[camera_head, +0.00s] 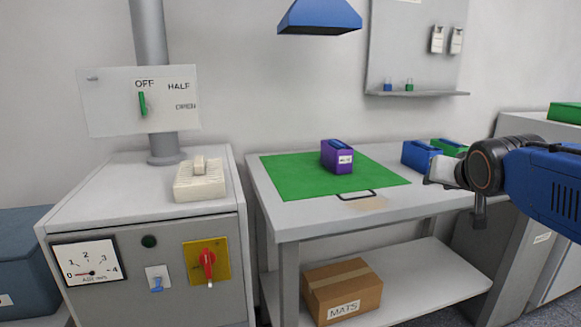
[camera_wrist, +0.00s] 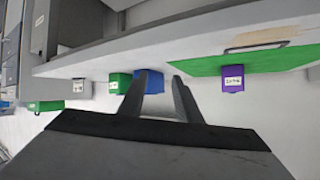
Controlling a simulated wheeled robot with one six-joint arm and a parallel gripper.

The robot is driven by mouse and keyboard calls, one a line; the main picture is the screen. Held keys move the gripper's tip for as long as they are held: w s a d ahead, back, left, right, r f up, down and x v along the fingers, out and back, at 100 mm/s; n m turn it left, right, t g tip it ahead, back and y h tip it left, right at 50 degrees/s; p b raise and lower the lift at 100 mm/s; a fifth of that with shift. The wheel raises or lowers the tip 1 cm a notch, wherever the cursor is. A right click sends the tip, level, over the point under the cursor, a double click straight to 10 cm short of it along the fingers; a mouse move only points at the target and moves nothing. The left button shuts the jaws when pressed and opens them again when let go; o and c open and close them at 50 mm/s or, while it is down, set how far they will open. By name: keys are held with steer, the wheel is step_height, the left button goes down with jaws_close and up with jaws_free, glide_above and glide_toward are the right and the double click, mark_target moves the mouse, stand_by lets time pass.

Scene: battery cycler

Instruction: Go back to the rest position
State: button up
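My gripper (camera_head: 432,172) is at the right of the head view, in front of the blue box and green box on the bench's right side. In the wrist view its two dark fingers (camera_wrist: 163,76) stand apart with nothing between them. The blue box (camera_head: 421,155) shows behind the fingers in the wrist view (camera_wrist: 153,82). The green box (camera_head: 449,146) is beside it, partly behind my arm. A purple labelled box (camera_head: 337,157) stands on the green mat (camera_head: 285,172), well left of my gripper.
The bench (camera_head: 315,218) has a black handle (camera_head: 357,195) at the mat's front edge. A grey cabinet (camera_head: 140,215) with a gauge and red switch stands left. A blue hood (camera_head: 319,17) hangs above. A cardboard box (camera_head: 343,291) sits on the lower shelf. A grey unit stands at right.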

steer(key=s+a+f+n+g+y, duration=0.1)
steer(key=s+a+f+n+g, duration=0.1)
steer(key=s+f, duration=0.8)
steer(key=s+a+f+n+g+y, duration=0.1)
steer(key=s+a+f+g, duration=0.3)
steer(key=s+f, duration=0.7)
steer(key=s+n+g, duration=0.1)
steer(key=s, duration=0.1)
steer(key=shift+s+f, duration=0.25)
steer(key=shift+s, duration=0.05)
steer(key=shift+a, duration=0.1)
